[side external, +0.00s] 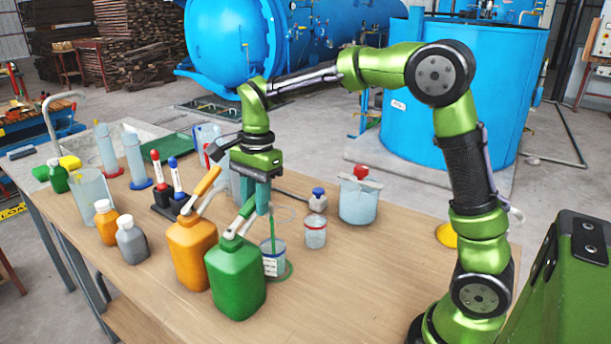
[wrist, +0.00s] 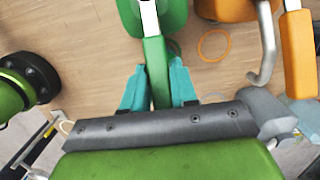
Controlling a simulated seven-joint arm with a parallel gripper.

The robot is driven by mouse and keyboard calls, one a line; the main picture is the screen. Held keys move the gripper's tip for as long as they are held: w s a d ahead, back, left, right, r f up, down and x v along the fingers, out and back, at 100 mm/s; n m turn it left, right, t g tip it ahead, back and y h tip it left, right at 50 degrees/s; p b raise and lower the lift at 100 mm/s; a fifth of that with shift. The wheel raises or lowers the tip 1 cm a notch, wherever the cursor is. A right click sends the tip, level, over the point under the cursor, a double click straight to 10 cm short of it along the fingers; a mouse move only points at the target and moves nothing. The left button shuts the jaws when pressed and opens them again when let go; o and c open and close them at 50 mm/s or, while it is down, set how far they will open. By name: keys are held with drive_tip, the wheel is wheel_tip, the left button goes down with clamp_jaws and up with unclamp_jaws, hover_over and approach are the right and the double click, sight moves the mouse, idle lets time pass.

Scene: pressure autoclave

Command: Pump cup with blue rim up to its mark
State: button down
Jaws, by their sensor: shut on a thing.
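The green jug (side external: 235,280) stands near the table's front, with a green pump lever (side external: 240,215) on top. My gripper (side external: 262,208) is at the lever's end. In the wrist view its teal fingers (wrist: 157,90) are closed on both sides of the green lever (wrist: 156,62). A small clear cup (side external: 272,262) with a white label and a rim that looks bluish stands beside the jug, inside a green ring. A thin green vertical line runs down into the cup; I cannot tell if it is liquid. The cup's mark and level are too small to read.
An orange jug (side external: 190,250) with an orange lever stands left of the green one. A red-rimmed cup (side external: 315,233), a blue-stoppered bottle (side external: 318,200) and a beaker (side external: 358,203) stand to the right. Several bottles and cylinders fill the left. The front right tabletop is clear.

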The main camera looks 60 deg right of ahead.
drive_tip(key=c, duration=1)
unclamp_jaws()
drive_tip(key=shift+o, duration=0.2)
drive_tip(key=shift+r, duration=0.15)
wheel_tip(320, 180, up, 16)
drive_tip(key=d, duration=0.2)
drive_tip(key=shift+r, duration=0.25)
